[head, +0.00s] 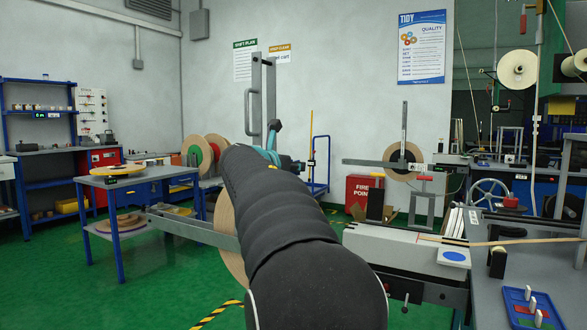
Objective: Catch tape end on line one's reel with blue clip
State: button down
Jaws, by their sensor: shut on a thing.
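My gripper (292,164) shows small and dark beyond the teal wrist, at the far end of my black-sleeved arm. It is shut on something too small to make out. A large tan reel (228,238) hangs by a metal bar, partly hidden behind my arm. Another tan reel (399,165) with a dark hub is on a stand right of centre. I cannot tell which of these is line one's. No loose tape end shows clearly on either reel. I cannot make out a blue clip; a blue tray (516,313) at the lower right holds small white-topped pieces on coloured patches.
A grey bench (525,268) with a handwheel (489,195) and a tan strip fills the right. A white-topped unit (385,246) stands right of my arm. A blue table (135,177) and reels are at left. Green floor is clear at lower left.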

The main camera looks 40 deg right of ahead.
notch_tip(320, 180, up, 2)
jog(key=shift+p, duration=0.45)
jog(key=shift+r, duration=2.5)
jog(key=shift+s, duration=0.1)
